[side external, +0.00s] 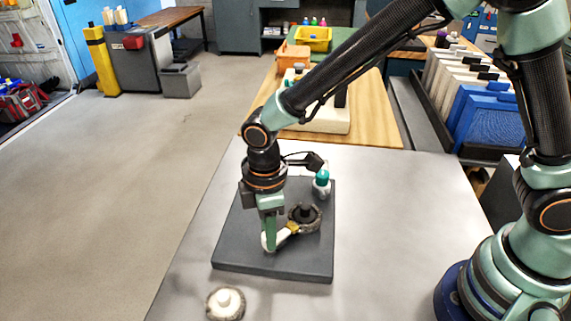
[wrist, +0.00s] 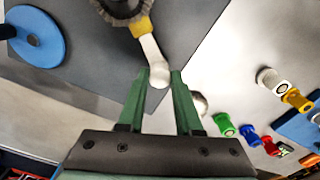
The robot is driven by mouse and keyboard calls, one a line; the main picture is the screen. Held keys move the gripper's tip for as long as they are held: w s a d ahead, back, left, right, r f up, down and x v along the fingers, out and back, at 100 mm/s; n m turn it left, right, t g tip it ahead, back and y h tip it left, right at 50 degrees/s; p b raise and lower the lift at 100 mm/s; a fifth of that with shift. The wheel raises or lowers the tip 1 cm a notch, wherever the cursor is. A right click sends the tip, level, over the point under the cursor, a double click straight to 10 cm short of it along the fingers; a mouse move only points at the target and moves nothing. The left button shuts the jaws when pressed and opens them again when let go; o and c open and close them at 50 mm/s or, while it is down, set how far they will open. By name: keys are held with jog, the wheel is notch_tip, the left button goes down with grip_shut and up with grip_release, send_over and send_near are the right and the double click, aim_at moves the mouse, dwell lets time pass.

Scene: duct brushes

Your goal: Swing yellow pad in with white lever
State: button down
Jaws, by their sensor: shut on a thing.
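The white lever (side external: 284,234) runs from the yellow pad (side external: 293,227) at the edge of a dark ring-shaped brush (side external: 304,217), which lies on the dark grey board (side external: 245,250). My gripper (side external: 268,244) points down and is shut on the lever's free, rounded end. In the wrist view, the lever (wrist: 152,52) reaches down between the green fingertips of my gripper (wrist: 163,76). The yellow pad (wrist: 143,26) sits where the lever meets the brush (wrist: 122,9), which is cut off by the top edge.
A teal-topped white bottle (side external: 322,180) stands at the board's back right. A round brush with a white knob (side external: 225,303) lies on the grey table in front of the board. A blue disc (wrist: 37,38) shows in the wrist view. The table right of the board is clear.

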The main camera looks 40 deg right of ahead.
jog(key=shift+r, duration=0.15)
jog(key=c, duration=0.6)
grip_release()
notch_tip(320, 180, up, 12)
jog(key=s+d+r+m+t, duration=0.1)
jog(key=d+r+m+t, duration=0.1)
jog(key=d+m, duration=0.2)
jog(key=s+d+r+m+t, duration=0.1)
jog(key=d+m, duration=0.4)
jog(key=d, duration=0.6)
jog(key=s+d+r+m+t, duration=0.2)
jog(key=d+r+m, duration=0.1)
jog(key=d, duration=0.5)
jog(key=shift+s+d+m+t, duration=0.15)
jog(key=shift+s+m+t, duration=0.2)
jog(key=shift+m, duration=0.45)
